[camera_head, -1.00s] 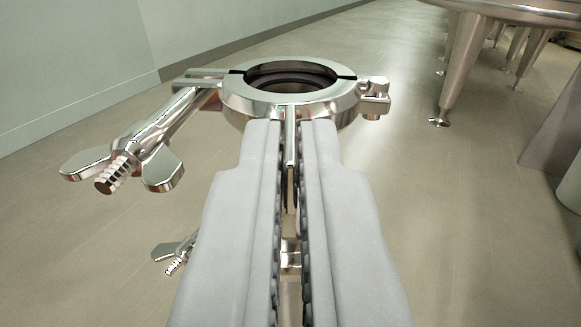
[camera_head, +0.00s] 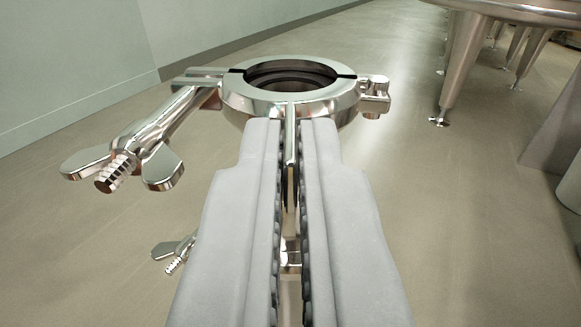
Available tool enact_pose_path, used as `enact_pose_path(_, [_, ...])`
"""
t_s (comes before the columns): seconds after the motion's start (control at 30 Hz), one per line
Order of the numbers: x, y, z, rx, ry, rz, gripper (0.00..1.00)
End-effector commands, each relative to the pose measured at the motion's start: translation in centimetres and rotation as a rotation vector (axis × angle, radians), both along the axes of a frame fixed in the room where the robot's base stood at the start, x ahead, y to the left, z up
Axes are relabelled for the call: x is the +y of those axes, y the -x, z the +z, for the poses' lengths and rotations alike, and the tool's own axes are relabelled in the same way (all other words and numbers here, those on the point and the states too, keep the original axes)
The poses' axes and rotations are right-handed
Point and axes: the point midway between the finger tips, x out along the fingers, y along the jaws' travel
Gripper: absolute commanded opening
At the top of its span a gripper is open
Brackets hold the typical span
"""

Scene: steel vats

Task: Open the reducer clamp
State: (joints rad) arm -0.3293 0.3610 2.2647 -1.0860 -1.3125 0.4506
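The reducer clamp (camera_head: 333,102) is a shiny steel ring around a dark round opening. Narrow splits show in its top at the left and right. A wing nut (camera_head: 163,168) on a threaded bolt sticks out to the left, toward me, and a hinge (camera_head: 374,95) sits on the right. My gripper (camera_head: 290,125) is at the near side of the ring. Its two grey fingers are close together, with a thin upright metal fin of the clamp between their tips. The fingers hide the front below the ring.
A second, smaller-looking wing nut (camera_head: 176,252) shows lower down, left of my fingers. A steel vat (camera_head: 530,10) on tapered legs stands at the back right. A pale wall (camera_head: 70,70) runs along the left. The floor between is clear.

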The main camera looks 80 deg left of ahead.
Motion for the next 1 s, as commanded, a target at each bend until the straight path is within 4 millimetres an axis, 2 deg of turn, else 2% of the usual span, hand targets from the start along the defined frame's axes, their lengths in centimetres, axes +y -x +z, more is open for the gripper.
enact_pose_path(0.37, [0.0,-0.1,0.0,0.0,0.0,0.005,0.0])
enact_pose_path(0.8, [-1.0,-1.5,0.0,-0.002,-0.001,0.217,0.0])
enact_pose_path(1.0, [-1.1,-1.5,0.0,-0.002,0.0,0.249,0.0])
